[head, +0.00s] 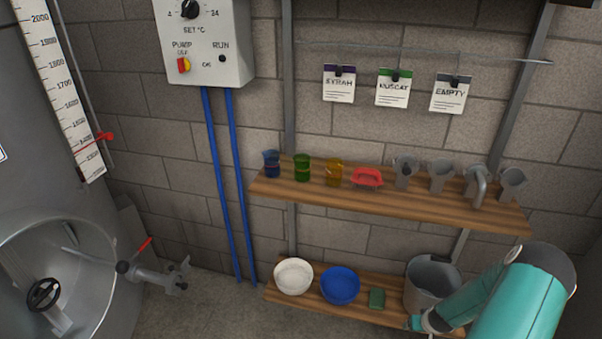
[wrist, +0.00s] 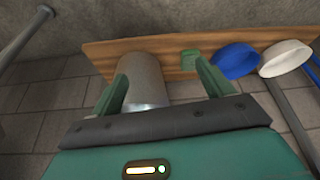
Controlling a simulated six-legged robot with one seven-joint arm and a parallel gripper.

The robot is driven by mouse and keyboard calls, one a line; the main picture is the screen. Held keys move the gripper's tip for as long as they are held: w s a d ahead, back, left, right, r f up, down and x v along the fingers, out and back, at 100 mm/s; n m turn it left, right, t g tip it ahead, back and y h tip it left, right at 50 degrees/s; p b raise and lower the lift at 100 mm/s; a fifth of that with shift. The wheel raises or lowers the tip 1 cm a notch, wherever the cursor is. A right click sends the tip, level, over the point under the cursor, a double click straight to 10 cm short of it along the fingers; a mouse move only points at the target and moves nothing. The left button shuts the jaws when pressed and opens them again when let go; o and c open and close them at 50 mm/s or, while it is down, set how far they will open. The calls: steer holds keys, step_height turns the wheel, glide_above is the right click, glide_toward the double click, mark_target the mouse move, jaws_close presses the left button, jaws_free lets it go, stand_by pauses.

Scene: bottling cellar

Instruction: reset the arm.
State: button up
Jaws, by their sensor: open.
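My teal arm (head: 520,300) reaches in from the lower right of the head view, low by the lower shelf. My gripper (wrist: 161,70) shows in the wrist view with its two green fingers apart. It holds nothing that I can see. A grey bucket (wrist: 145,72) appears beyond and between the fingers, nearer the left one; I cannot tell the gap. In the head view the bucket (head: 432,282) stands at the right end of the lower shelf, partly behind my arm. The fingertips are hard to make out there.
The lower shelf (head: 315,313) also holds a white bowl (head: 293,276), a blue bowl (head: 340,285) and a green sponge (head: 377,298). An upper shelf (head: 400,208) with cups and jugs hangs above. A steel tank (head: 40,190) with a valve stands left. Floor between is clear.

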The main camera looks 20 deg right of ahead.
steer(key=w+a+r+n, duration=0.1)
steer(key=w+a+r, duration=0.35)
steer(key=r, duration=0.75)
steer(key=w+a+r+n, duration=0.1)
steer(key=w+a+r, duration=0.1)
steer(key=a+r, duration=0.8)
steer(key=w+a+r+n, duration=0.1)
steer(key=w+a+r, duration=0.25)
steer(key=r, duration=1.05)
steer(key=s+a+r+n, duration=0.1)
steer(key=s+a+r, duration=0.7)
steer(key=a+r, duration=0.45)
steer(key=s+a+r+y, duration=0.1)
steer(key=s+a+r, duration=0.1)
steer(key=s+a, duration=0.2)
steer(key=s+a+r+t, duration=0.1)
steer(key=s+a+r, duration=0.2)
steer(key=s, duration=0.4)
steer(key=shift+s+a+r+y, duration=0.3)
steer(key=shift+a+y, duration=0.1)
steer(key=shift+a, duration=0.5)
